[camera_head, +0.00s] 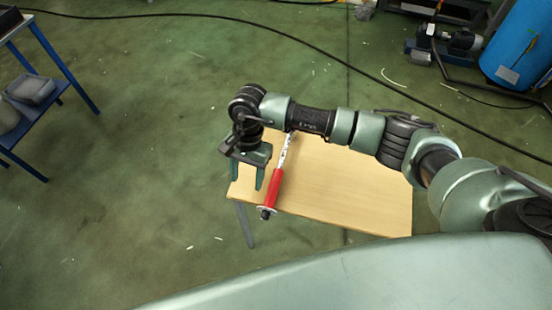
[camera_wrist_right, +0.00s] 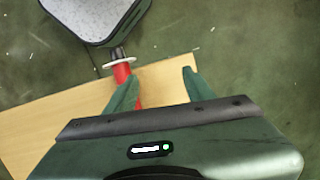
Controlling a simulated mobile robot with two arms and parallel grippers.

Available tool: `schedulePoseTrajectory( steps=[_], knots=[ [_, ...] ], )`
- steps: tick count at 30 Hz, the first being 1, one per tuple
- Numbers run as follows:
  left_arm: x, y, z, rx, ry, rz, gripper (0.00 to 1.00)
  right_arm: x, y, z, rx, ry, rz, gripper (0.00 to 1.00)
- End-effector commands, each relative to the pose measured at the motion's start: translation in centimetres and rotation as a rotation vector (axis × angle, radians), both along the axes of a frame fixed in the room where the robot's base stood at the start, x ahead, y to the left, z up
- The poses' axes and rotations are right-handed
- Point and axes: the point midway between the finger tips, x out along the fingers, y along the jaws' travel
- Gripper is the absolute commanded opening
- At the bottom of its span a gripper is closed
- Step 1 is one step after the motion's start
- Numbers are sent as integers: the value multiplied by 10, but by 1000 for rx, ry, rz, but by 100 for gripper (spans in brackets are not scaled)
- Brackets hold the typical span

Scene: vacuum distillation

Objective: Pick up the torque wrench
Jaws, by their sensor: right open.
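The torque wrench (camera_head: 272,188) lies on the wooden table near its left edge in the head view. It has a red handle, a dark end with a pale collar, and a silver shaft that runs back under my right arm, where its far end is hidden. My right gripper (camera_head: 268,182) is open above the table, its fingers pointing down beside the red handle. In the right wrist view the red handle (camera_wrist_right: 122,73) shows by the left finger, partly hidden by it; the space between the fingers (camera_wrist_right: 160,82) looks empty. My left gripper is not in view.
The small wooden table (camera_head: 350,195) is otherwise bare, with free room to the right. A blue-framed stand (camera_head: 60,65) is at the far left. A black cable (camera_head: 290,35) crosses the green floor behind. A blue barrel (camera_head: 518,45) and a pump stand at the back right.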

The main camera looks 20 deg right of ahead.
Motion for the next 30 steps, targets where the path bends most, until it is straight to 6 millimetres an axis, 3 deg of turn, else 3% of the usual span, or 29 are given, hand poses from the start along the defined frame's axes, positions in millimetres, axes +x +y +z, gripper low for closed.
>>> schedulePoseTrajectory(
  steps=[1,3,7,17,24,30],
  knots=[
    [-1,0,0,0,1,-1,44,12,-28,2,-105,-26,42,53],
    [-1,0,0,0,1,-1,44,22,-56,6,-210,-42,83,53],
    [-1,0,-3,0,1,-1,44,28,-80,5,-299,-50,115,53],
    [-7,0,-15,2,11,-2,44,23,-85,-25,-304,-48,117,53],
    [-7,0,-28,1,10,-1,44,16,-88,-62,-302,-49,115,53],
    [-6,1,-28,1,9,-1,44,16,-90,-66,-302,-51,116,53]
  ],
)
